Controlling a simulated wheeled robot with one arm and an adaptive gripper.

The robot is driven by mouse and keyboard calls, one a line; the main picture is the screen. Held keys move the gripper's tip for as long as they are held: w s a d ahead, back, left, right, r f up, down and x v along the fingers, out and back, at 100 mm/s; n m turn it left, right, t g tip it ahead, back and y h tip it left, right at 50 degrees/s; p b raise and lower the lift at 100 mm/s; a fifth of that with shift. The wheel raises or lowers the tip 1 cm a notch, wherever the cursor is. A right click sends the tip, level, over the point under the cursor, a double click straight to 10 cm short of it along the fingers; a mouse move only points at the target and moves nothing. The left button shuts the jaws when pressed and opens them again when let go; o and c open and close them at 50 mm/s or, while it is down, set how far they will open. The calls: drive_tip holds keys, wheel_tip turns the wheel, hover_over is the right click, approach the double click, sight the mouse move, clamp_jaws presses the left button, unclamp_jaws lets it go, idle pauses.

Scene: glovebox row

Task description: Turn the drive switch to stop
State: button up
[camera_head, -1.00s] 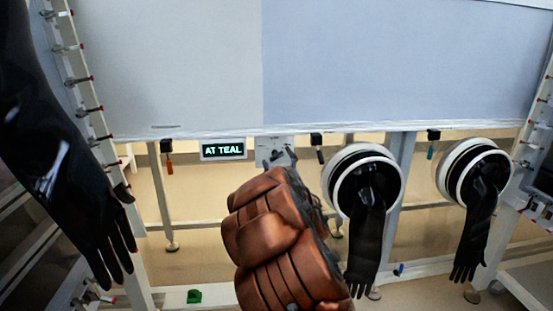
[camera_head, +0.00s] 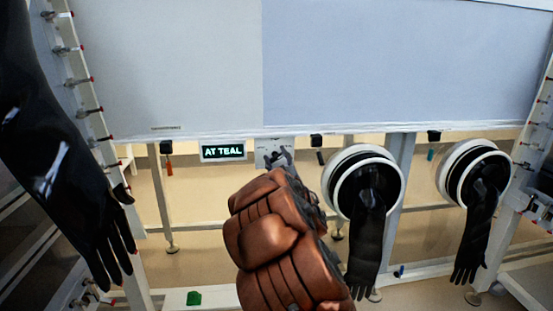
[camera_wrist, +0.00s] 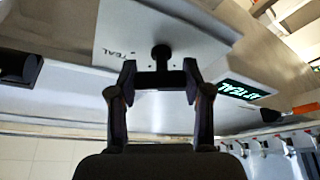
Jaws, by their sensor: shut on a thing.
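The drive switch (camera_wrist: 161,53) is a black handle with a crossbar, standing out from a pale plate (camera_wrist: 120,38) in the wrist view. The plate carries a "TEAL" label and small marks; other lettering is too small or hidden. My gripper (camera_wrist: 160,76) is shut on the switch crossbar, with one finger at each end. In the head view the plate (camera_head: 266,146) shows below the big panel, and my gripper (camera_head: 281,158) is in front of it, partly hiding the switch. A display (camera_head: 223,151) left of the plate reads "AT TEAL"; it also shows in the wrist view (camera_wrist: 244,90).
Two white glove ports (camera_head: 334,190) (camera_head: 446,183) with hanging black gloves are right of my arm. A large black glove (camera_head: 60,150) hangs at the left. Black hangers with orange (camera_head: 169,167) and teal (camera_head: 431,154) parts hang below the panel. A green block (camera_head: 194,298) lies low.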

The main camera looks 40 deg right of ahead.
drive_tip(key=shift+c, duration=1)
drive_tip(key=shift+n+p, duration=0.3)
drive_tip(key=shift+n, duration=0.2)
drive_tip(key=shift+r+n+y+p, duration=0.15)
drive_tip(key=shift+n+y+p, duration=0.25)
drive_tip(key=shift+n+y, duration=0.25)
drive_tip(key=n+y+p, duration=0.1)
drive_tip(key=n, duration=0.2)
drive_tip(key=shift+y, duration=0.25)
drive_tip(key=shift+n+p, duration=0.45)
drive_tip(key=shift+n, duration=0.5)
drive_tip(key=shift+a+n+y, duration=0.1)
drive_tip(key=shift+n+y, duration=0.2)
drive_tip(key=shift+y, duration=0.1)
drive_tip(key=o, duration=1.2)
